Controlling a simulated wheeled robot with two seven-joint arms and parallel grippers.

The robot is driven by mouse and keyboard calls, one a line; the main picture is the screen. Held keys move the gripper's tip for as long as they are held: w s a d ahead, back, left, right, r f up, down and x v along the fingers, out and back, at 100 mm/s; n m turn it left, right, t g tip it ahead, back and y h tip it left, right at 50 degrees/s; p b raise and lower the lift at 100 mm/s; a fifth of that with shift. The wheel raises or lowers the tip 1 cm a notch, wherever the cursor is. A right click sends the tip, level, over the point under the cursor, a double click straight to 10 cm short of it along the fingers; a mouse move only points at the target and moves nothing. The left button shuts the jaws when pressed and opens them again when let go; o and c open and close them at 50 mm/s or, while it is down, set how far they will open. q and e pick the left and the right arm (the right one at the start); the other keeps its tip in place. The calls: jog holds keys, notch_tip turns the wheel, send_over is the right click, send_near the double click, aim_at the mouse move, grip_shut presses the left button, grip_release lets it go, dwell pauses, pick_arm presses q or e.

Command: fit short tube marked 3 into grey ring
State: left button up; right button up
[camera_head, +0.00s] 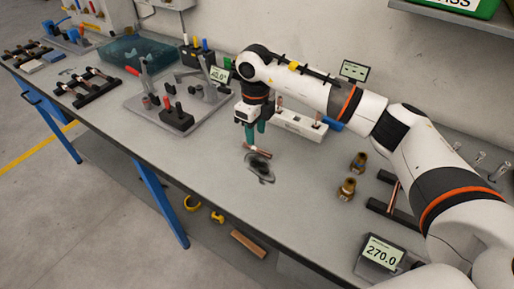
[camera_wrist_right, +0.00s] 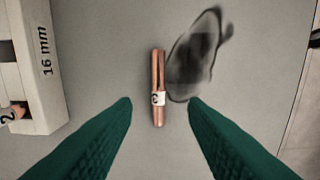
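A short copper tube (camera_wrist_right: 158,85) lies on the grey bench top in the right wrist view. Its white label carries a mark that looks like a turned 3. The tube also shows in the head view (camera_head: 258,150), below my right gripper (camera_head: 255,132). In the wrist view the two green fingers of my right gripper (camera_wrist_right: 160,105) are spread wide, one on each side of the tube's near end, with gaps to it. The gripper is open and empty. I cannot clearly pick out the grey ring. My left gripper is not in view.
A white block marked 16 mm (camera_wrist_right: 42,65) stands at left, with a tube marked 2. Brass fittings (camera_head: 347,189) stand to the right. A grey fixture plate (camera_head: 150,110) lies left.

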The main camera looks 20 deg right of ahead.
aim_at(257, 148)
jog(key=shift+f, duration=0.3)
notch_tip(257, 148, down, 4)
jog(key=shift+d+r+p, duration=0.1)
jog(key=shift+r+p, duration=0.05)
jog(key=shift+p, duration=0.7)
jog(key=shift+f, duration=0.55)
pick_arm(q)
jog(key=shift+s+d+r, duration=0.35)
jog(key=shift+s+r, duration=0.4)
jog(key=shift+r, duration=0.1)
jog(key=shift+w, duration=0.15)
pick_arm(e)
grip_shut()
